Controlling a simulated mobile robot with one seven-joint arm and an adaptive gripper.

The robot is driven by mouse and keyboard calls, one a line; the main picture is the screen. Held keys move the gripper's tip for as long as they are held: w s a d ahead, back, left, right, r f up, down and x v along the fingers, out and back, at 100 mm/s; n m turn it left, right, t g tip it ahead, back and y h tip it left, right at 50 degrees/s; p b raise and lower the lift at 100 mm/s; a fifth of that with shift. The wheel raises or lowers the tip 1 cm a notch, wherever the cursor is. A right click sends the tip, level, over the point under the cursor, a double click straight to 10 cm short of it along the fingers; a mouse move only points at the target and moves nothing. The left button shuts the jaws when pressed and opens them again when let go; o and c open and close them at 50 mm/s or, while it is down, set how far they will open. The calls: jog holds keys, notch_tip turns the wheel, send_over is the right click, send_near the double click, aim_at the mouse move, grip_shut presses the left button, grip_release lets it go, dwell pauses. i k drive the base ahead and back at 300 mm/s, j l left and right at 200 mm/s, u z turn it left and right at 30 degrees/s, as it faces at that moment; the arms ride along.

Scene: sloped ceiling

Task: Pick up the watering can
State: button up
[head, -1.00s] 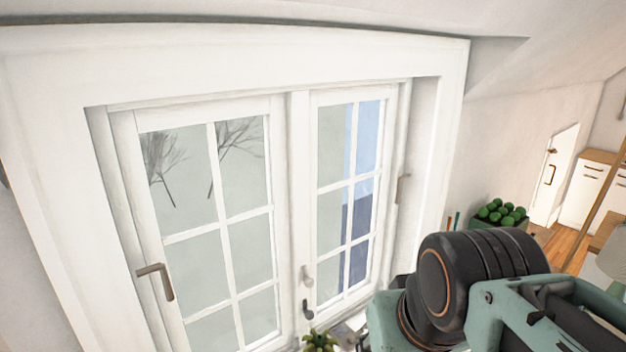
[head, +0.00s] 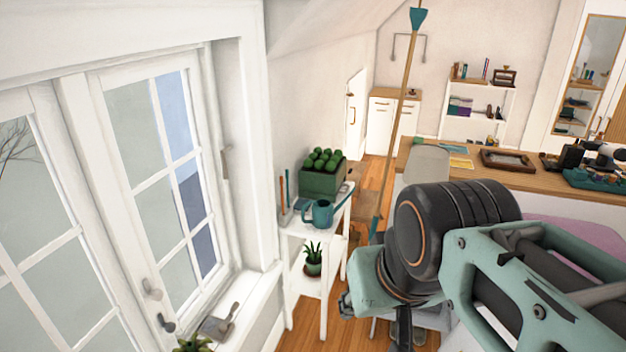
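A small teal watering can (head: 321,213) stands on the top of a white shelf stand (head: 300,229) beside the window wall, in the middle of the head view. A green planter box with round green plants stands just behind it. My arm fills the lower right of the view, to the right of the stand and apart from the can. The fingertips of my gripper cannot be made out, so its opening does not show.
A potted plant (head: 313,258) sits on the stand's lower shelf. A dustpan-like tool (head: 217,323) lies on the window sill. A wooden pole (head: 398,120) rises right of the stand. A wooden-topped counter (head: 470,172) with several items stands at the right. Some wooden floor is clear near the stand.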

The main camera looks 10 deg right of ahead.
aim_at(323, 213)
jog(key=z, duration=0.15)
jog(key=u, duration=2.25)
jog(key=z, duration=2.25)
jog(key=i+l, duration=0.15)
jog(key=i, duration=0.6)
